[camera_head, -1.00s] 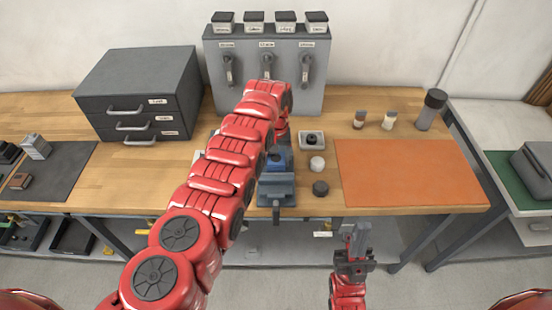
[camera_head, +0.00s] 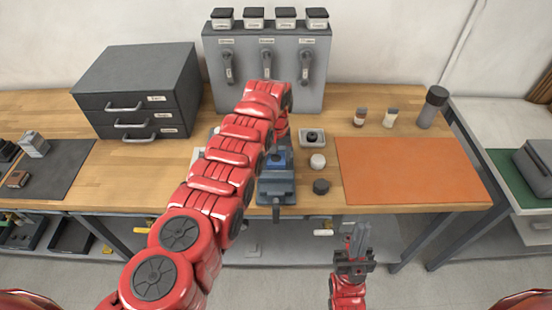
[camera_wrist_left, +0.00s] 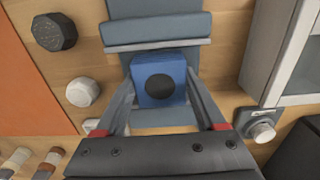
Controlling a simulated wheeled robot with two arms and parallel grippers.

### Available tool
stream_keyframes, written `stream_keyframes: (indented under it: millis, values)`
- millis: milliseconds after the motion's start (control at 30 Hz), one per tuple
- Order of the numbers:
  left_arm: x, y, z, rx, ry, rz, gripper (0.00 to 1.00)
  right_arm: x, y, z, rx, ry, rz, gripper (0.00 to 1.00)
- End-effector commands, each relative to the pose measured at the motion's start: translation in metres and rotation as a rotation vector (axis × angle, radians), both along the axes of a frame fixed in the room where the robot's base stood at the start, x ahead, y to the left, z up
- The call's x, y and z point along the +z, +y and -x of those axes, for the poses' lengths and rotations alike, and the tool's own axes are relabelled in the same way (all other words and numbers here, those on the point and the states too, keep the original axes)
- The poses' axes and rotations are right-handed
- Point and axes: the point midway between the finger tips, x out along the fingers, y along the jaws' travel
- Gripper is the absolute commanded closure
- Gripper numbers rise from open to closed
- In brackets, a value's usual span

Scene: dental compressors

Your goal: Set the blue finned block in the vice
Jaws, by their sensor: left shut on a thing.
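The blue finned block (camera_head: 277,160) shows at the vice, partly hidden by my left arm. In the left wrist view the block (camera_wrist_left: 170,66) has a dark round spot and sits between the two fingers of my left gripper (camera_wrist_left: 160,95), which is shut on it. The blue-grey vice (camera_head: 276,188) stands near the front edge of the bench. In the wrist view a vice jaw (camera_wrist_left: 157,30) lies right beside the block; I cannot tell whether the block is seated. My right gripper (camera_head: 359,240) is in front of the bench, away from the vice; its jaw opening is unclear.
A white knob (camera_head: 317,161), a dark knob (camera_head: 321,187) and a small tray (camera_head: 312,138) stand right of the vice. The orange mat (camera_head: 410,170) is bare. A grey lever panel (camera_head: 300,90) stands behind, a drawer cabinet (camera_head: 140,90) at left.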

Motion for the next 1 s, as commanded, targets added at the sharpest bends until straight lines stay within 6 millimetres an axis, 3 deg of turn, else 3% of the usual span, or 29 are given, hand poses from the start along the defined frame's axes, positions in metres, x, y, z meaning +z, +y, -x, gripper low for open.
stream_keyframes:
  millis: [433,467,600,1000]
  values:
    - [-0.0007,-0.0001,-0.0001,0.0,-0.001,0.0,0.94,-0.001,0.0,0.0001,0.0,0.0,0.0,1.0]
    - [-0.0007,-0.0001,-0.0001,0.0,-0.001,0.0,0.26,-0.001,0.0001,0.0,0.0,0.0,0.0,1.0]
    - [-0.0008,-0.0001,-0.0001,0.0,-0.001,0.0,0.01,-0.001,0.0001,0.0,0.0,0.0,0.0,1.0]
    - [0.0,0.0,0.0,0.0,0.0,0.0,0.0,-0.0001,0.0,0.0,0.0,0.0,0.0,1.0]
